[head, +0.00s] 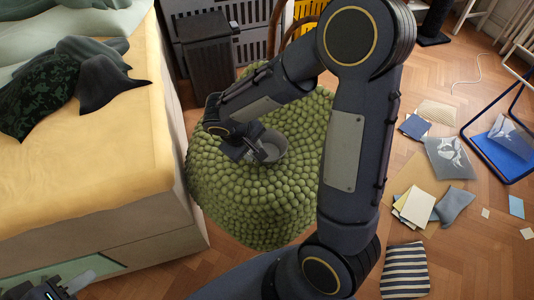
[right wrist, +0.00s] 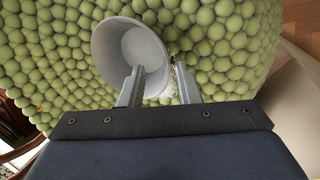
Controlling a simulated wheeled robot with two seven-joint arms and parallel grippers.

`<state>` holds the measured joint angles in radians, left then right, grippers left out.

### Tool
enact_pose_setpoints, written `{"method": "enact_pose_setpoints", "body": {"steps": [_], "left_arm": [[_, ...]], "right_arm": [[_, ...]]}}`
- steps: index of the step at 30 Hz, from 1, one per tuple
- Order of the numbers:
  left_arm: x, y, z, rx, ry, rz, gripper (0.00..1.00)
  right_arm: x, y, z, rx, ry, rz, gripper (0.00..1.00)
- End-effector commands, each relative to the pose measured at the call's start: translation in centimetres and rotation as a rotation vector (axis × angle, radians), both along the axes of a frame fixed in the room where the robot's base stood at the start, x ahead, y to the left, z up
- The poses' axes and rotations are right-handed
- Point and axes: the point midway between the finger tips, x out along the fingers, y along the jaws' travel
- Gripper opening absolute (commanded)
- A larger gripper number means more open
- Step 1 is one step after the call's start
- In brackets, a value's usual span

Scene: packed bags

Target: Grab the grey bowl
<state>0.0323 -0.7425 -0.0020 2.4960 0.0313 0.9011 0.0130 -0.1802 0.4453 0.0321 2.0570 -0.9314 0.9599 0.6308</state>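The grey bowl (head: 271,147) sits on a round green pouf (head: 222,190) covered in bead-like bumps. In the right wrist view the bowl (right wrist: 125,45) is seen from above and looks empty. My right gripper (right wrist: 160,78) is open at the bowl's near right side. Its left finger overlaps the bowl's inside and its right finger is outside the rim, with a gap between them. In the head view the right gripper (head: 250,150) is partly hidden by its own wrist. My left gripper (head: 78,282) is at the lower left corner, cut off by the frame, away from the bowl.
A bed (head: 90,145) with yellow bedding and dark clothes stands left of the pouf. A dark bin (head: 208,55) is behind it. Some wooden floor between is free.

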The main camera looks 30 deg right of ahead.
Motion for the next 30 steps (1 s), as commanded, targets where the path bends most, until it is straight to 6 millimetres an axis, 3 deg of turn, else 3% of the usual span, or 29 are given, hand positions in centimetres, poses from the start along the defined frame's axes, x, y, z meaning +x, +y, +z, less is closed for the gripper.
{"method": "enact_pose_setpoints", "body": {"steps": [12, 19, 26, 30], "left_arm": [[0.0, 0.0, -2.5, 0.0, 0.0, 0.0, 0.36], [0.0, 0.0, -2.4, 0.0, 0.0, 0.0, 0.36], [0.0, 0.0, -2.4, 0.0, 0.0, 0.0, 0.36], [0.0, 0.0, -2.4, 0.0, 0.0, 0.0, 0.36]], "right_arm": [[0.3, -1.2, -5.2, 0.001, 0.002, -0.001, 0.3], [0.4, -1.3, -5.2, 0.001, 0.0, 0.0, 0.3], [0.4, -1.3, -5.2, 0.001, 0.0, 0.0, 0.02], [0.4, -1.3, -5.2, 0.001, 0.0, 0.0, 0.0]]}}
